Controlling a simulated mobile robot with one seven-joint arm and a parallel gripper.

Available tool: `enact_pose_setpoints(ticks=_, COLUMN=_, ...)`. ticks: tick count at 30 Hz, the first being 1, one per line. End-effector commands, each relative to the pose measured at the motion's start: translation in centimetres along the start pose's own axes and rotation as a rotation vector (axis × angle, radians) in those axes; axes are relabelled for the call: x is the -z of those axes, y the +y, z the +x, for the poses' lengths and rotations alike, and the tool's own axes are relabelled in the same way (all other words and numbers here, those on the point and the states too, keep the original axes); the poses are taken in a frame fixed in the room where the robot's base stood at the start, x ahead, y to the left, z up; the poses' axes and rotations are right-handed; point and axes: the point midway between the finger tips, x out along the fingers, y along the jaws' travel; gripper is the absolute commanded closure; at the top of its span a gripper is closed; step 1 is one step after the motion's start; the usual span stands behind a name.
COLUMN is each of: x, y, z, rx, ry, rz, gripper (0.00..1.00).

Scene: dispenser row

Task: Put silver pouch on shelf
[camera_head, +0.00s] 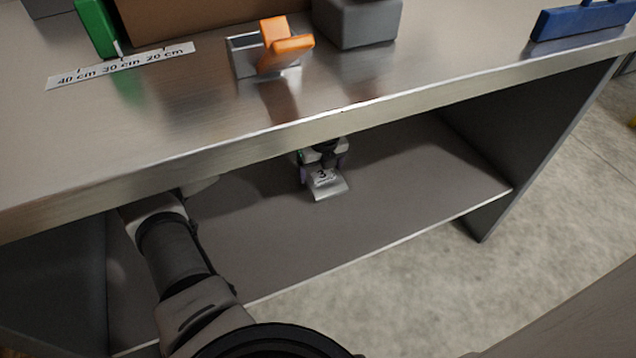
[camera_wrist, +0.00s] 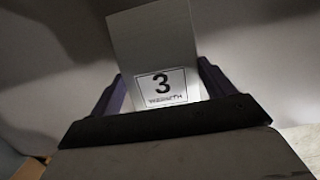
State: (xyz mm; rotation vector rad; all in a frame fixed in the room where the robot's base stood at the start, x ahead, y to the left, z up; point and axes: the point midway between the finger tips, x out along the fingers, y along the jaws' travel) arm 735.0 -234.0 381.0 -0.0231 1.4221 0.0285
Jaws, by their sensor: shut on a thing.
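The silver pouch (camera_head: 326,188) is a flat, shiny piece with a label reading 3. It is under the counter, over the lower shelf (camera_head: 410,190). I cannot tell whether it touches the shelf surface. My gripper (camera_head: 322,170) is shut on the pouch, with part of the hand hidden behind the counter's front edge. In the wrist view the pouch (camera_wrist: 155,42) stands out between the two purple fingers of my gripper (camera_wrist: 160,78), its label facing the camera.
The steel counter (camera_head: 150,125) overhangs the shelf. On it are an orange-flapped holder (camera_head: 285,50), a grey block (camera_head: 358,20), a green piece (camera_head: 97,28), a blue piece (camera_head: 580,20) and a distance strip (camera_head: 120,65). The shelf around the pouch looks bare. A dark side panel (camera_head: 535,130) closes the right.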

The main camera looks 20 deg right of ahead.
Motion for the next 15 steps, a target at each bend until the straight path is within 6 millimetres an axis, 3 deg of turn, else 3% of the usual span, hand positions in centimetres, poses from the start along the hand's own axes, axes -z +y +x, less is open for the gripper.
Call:
enact_pose_setpoints(ticks=11, x=0.7, y=0.0, z=4.2, rx=-0.001, ry=-0.001, rz=0.001, gripper=0.43)
enact_pose_setpoints(ticks=15, x=0.7, y=-0.1, z=4.4, rx=0.001, ry=-0.002, rz=0.000, gripper=0.43)
